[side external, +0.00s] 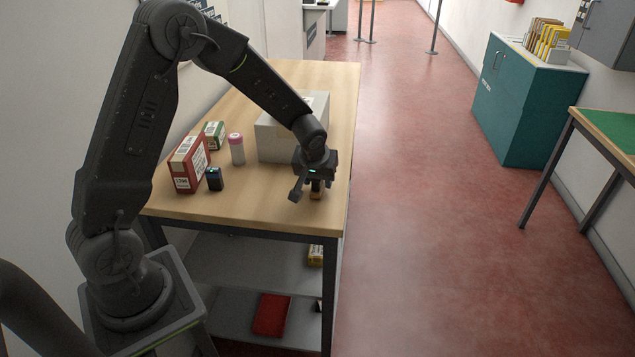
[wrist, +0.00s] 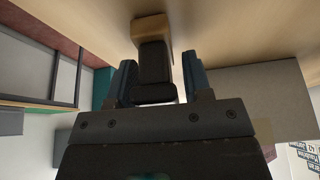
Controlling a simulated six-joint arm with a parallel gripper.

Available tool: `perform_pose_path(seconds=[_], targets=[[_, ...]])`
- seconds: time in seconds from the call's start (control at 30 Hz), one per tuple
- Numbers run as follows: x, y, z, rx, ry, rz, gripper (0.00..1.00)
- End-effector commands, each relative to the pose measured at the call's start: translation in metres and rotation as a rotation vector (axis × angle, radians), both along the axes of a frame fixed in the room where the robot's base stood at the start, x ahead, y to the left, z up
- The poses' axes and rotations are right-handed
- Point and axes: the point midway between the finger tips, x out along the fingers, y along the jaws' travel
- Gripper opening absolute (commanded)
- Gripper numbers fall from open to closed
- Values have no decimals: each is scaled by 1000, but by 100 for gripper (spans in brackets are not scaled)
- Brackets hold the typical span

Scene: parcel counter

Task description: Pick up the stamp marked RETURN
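A stamp with a dark handle and a light wooden base (side external: 316,195) stands near the right edge of the wooden counter. My gripper (side external: 312,186) is down over the stamp; in the wrist view, my gripper (wrist: 158,58) has one finger on each side of the handle. The fingers look spread, with a visible gap at the right finger; contact at the left is unclear. The marking on the stamp cannot be read.
A grey box (side external: 275,140) stands close behind my gripper. A red box (side external: 187,165), a green box (side external: 214,134), a pink-capped bottle (side external: 237,150) and a small black device (side external: 214,180) stand to the left. The counter (side external: 250,205) is clear in front.

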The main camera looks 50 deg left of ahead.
Motion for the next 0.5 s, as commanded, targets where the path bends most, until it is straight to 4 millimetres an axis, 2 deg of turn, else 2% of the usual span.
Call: perform_pose_path(seconds=[0.03,0.37,0.5], targets=[[0,0,0,0,0,0,41],[0,0,0,0,0,0,9],[0,0,0,0,0,0,8]])
